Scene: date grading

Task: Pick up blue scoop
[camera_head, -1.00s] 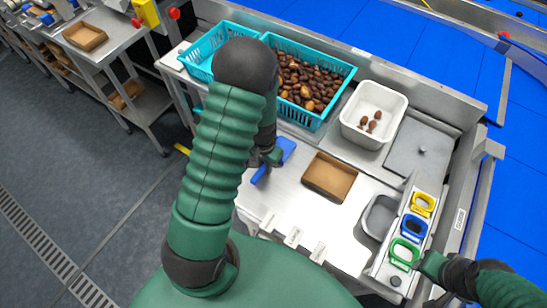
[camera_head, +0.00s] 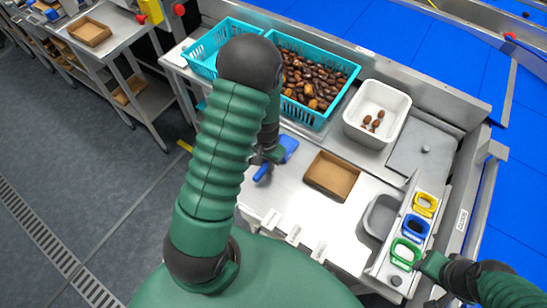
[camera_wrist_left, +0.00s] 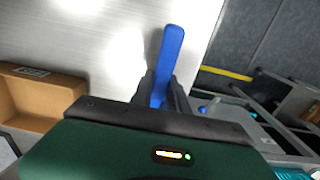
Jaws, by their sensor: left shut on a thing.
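The blue scoop (camera_head: 289,147) is at the left part of the steel table in the head view, partly hidden behind my left gripper (camera_head: 270,157). In the left wrist view, a long blue part of the scoop (camera_wrist_left: 171,52) runs up from between the dark fingers of my left gripper (camera_wrist_left: 163,90). The fingers are shut on it, one on each side. I cannot tell whether the scoop touches the table. My right gripper (camera_head: 420,260) is at the lower right beside a green-rimmed holder; its fingers are too small to read.
A teal crate (camera_head: 340,88) of dates stands behind the scoop. A white bin (camera_head: 368,100) with a few dates and a brown tray (camera_head: 346,188) are to the right. Yellow, blue (camera_head: 415,228) and green (camera_head: 405,254) rimmed pieces line the right edge. Bare table lies around the tray.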

